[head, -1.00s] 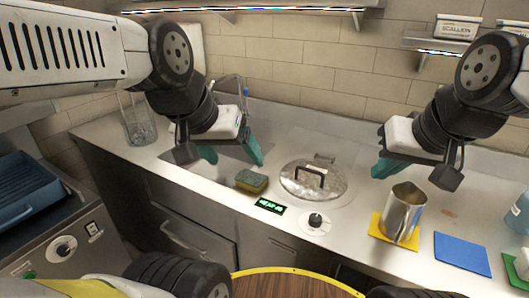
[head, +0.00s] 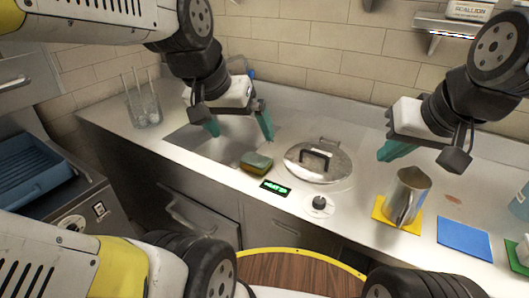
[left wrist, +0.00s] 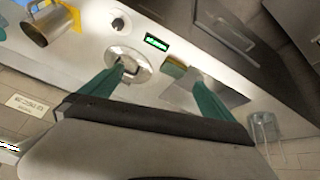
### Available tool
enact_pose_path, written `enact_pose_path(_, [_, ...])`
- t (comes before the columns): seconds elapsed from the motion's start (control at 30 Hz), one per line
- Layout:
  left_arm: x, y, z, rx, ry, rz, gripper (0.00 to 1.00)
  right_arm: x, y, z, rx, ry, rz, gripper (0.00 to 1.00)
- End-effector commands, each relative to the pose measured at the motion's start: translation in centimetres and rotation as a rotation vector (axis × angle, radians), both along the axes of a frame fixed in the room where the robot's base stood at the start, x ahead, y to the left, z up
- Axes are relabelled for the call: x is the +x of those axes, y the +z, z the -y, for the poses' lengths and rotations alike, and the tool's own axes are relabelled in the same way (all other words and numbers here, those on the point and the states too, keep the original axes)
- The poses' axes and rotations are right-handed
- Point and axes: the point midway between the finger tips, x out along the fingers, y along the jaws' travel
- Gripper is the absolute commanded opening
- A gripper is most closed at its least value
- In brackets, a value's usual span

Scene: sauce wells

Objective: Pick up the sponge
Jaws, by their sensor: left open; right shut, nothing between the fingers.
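The sponge (head: 257,162), yellow and green, lies on the steel counter between the sink and the round lidded well. It also shows in the left wrist view (left wrist: 174,70), between and beyond the two fingers. My left gripper (head: 238,130) is open and empty, with teal fingers above the sink, a little above and behind the sponge. It also shows in the left wrist view (left wrist: 160,85). My right gripper (head: 392,152) is shut and empty, to the right of the lid and above the counter, well away from the sponge.
The lidded well (head: 318,164) is just right of the sponge, with a green display (head: 275,187) and a knob (head: 319,203) in front. A metal pitcher (head: 408,194) stands on a yellow mat (head: 381,214). A blue mat (head: 464,238) is farther right. Glasses (head: 145,106) stand at the left.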

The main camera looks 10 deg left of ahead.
Motion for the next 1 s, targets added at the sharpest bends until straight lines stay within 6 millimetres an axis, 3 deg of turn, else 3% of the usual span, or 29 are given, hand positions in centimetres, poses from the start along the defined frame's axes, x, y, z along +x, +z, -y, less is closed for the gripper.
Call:
enact_pose_path(0.27, [9.3,-3.2,-0.9,0.127,-0.091,-0.193,1.00,0.0,0.0,0.0,0.000,0.000,0.000,0.00])
enact_pose_path(0.4, [14.0,-6.5,-1.3,0.172,-0.144,-0.286,1.00,0.0,0.0,0.0,0.000,0.000,0.000,0.00])
enact_pose_path(0.6, [19.0,-12.2,-1.7,0.210,-0.215,-0.399,1.00,0.0,0.0,0.0,0.000,0.000,0.000,0.00])
enact_pose_path(0.8, [21.1,-15.6,-1.8,0.222,-0.253,-0.453,1.00,0.0,0.0,0.0,0.000,0.000,0.000,0.00])
enact_pose_path(1.0, [21.3,-17.6,-1.9,0.225,-0.259,-0.461,1.00,0.0,0.0,0.0,0.000,0.000,0.000,0.00])
